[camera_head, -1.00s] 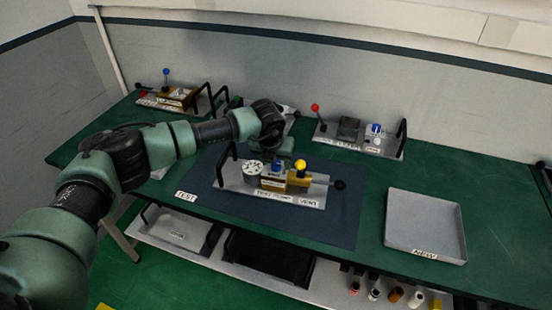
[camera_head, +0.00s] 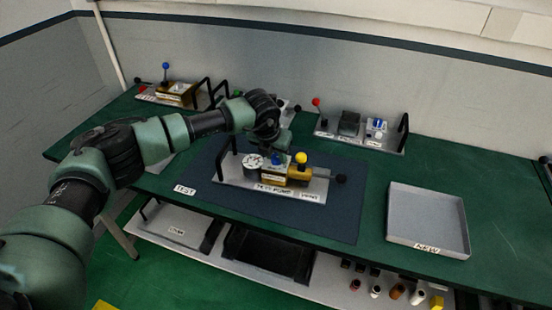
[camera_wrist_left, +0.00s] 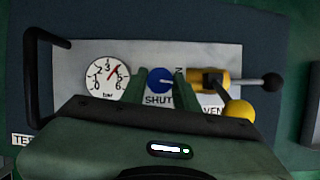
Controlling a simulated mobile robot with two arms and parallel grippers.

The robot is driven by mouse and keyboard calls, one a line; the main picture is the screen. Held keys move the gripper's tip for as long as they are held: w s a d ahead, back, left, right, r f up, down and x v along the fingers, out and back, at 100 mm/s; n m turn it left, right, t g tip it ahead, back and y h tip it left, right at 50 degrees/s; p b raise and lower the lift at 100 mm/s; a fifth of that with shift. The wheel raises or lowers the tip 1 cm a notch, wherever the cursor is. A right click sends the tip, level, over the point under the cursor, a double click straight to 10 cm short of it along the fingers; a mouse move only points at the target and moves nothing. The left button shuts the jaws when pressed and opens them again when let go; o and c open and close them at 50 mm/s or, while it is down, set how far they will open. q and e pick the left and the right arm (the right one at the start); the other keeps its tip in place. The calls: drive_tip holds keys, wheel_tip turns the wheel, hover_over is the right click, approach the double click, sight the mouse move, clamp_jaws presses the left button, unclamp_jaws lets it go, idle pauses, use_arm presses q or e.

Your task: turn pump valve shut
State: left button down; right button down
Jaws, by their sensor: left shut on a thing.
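The pump unit's metal plate (camera_head: 231,180) lies on the blue mat, with a round white gauge (camera_head: 253,162). The pump valve's blue knob (camera_head: 277,158) stands beside the gauge. In the left wrist view the blue knob (camera_wrist_left: 160,79) has a pale line pointing right. A SHUT label (camera_wrist_left: 158,100) is printed below it, towards my gripper. My left gripper (camera_wrist_left: 158,88) is shut on the knob, a finger on each side; from the head it shows above the unit (camera_head: 276,150). The gauge (camera_wrist_left: 108,79) has a red needle pointing up and right. My right gripper is in neither view.
Beside the knob is a brass vent valve with a yellow ball (camera_head: 301,158) and a black-ended lever (camera_head: 341,179). A black handle (camera_wrist_left: 36,75) rises at the plate's left end. An empty grey tray (camera_head: 425,215) stands at right. Other units line the back.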

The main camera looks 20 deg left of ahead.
use_arm(q)
drive_tip(key=m+h+b, duration=0.1)
drive_tip(key=m+b, duration=0.1)
drive_tip(key=b, duration=0.1)
drive_tip(key=m+h+b, duration=0.1)
drive_tip(key=m+b, duration=0.1)
drive_tip(key=m, duration=0.1)
drive_tip(key=shift+w+a+f+g+b, duration=0.1)
drive_tip(key=shift+a+f+g+b, duration=0.1)
drive_tip(key=shift+g+b, duration=0.15)
drive_tip(key=m+h+b, duration=0.1)
drive_tip(key=m+b, duration=0.1)
drive_tip(key=m, duration=0.1)
drive_tip(key=shift+g, duration=0.25)
drive_tip(key=m+g+b, duration=0.1)
drive_tip(key=m+b, duration=0.1)
drive_tip(key=m, duration=0.2)
drive_tip(key=shift+w+r+h, duration=0.15)
drive_tip(key=shift+h, duration=0.25)
drive_tip(key=shift+m+g+b, duration=0.55)
drive_tip(key=shift+m+g, duration=0.45)
drive_tip(key=shift+m, duration=1.1)
drive_tip(key=c, duration=1.1)
unclamp_jaws()
drive_tip(key=shift+o, duration=0.2)
drive_tip(key=shift+a+r, duration=0.1)
drive_tip(key=shift+r, duration=0.05)
